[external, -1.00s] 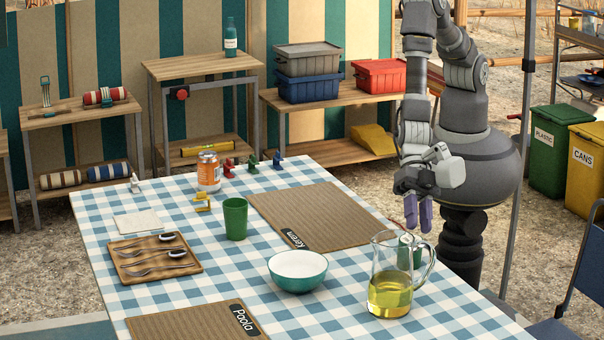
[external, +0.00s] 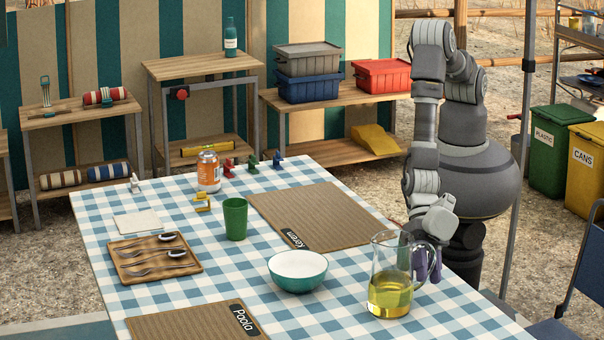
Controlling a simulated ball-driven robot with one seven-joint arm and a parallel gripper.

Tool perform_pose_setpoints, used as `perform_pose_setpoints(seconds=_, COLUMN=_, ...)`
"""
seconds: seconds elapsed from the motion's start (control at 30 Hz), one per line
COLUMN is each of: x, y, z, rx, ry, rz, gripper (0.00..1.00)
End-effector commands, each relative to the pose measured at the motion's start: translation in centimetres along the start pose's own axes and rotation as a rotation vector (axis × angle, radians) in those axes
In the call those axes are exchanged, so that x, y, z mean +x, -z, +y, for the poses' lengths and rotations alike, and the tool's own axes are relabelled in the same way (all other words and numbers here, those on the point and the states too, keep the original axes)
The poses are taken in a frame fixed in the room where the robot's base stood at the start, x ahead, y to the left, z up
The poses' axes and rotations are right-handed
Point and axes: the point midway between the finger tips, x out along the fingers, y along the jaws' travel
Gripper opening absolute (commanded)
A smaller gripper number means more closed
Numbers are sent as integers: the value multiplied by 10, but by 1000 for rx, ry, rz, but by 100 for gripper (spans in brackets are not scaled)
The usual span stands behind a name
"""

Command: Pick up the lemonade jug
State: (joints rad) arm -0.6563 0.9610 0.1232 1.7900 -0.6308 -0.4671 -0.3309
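The lemonade jug (external: 390,290) is clear glass with yellow-green liquid in its lower part. It stands upright on the checked tablecloth near the table's right edge, its handle toward the right. My gripper (external: 428,268) has purple fingers and points down just behind the jug's handle side. The jug's glass and handle overlap the fingers in this view. I cannot tell whether the fingers touch the handle or how far apart they are.
A teal bowl (external: 297,271) stands left of the jug. A green cup (external: 235,218), an orange can (external: 208,171) and a wooden cutlery tray (external: 150,268) stand farther left. A woven placemat (external: 325,214) lies behind the bowl. A blue chair (external: 585,265) is at the right.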

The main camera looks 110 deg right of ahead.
Motion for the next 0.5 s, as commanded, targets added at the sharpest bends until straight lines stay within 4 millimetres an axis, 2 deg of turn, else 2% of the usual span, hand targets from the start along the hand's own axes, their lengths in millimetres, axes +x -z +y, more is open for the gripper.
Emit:
perform_pose_setpoints(seconds=0.17, x=-1, y=1, z=0, rx=0, ry=0, rz=0, gripper=28)
perform_pose_setpoints(seconds=0.2, x=-1, y=1, z=0, rx=0, ry=0, rz=0, gripper=19)
perform_pose_setpoints(seconds=0.3, x=-1, y=1, z=0, rx=0, ry=0, rz=0, gripper=0)
perform_pose_setpoints(seconds=0.5, x=-1, y=1, z=1, rx=-1, ry=-1, rz=1, gripper=0)
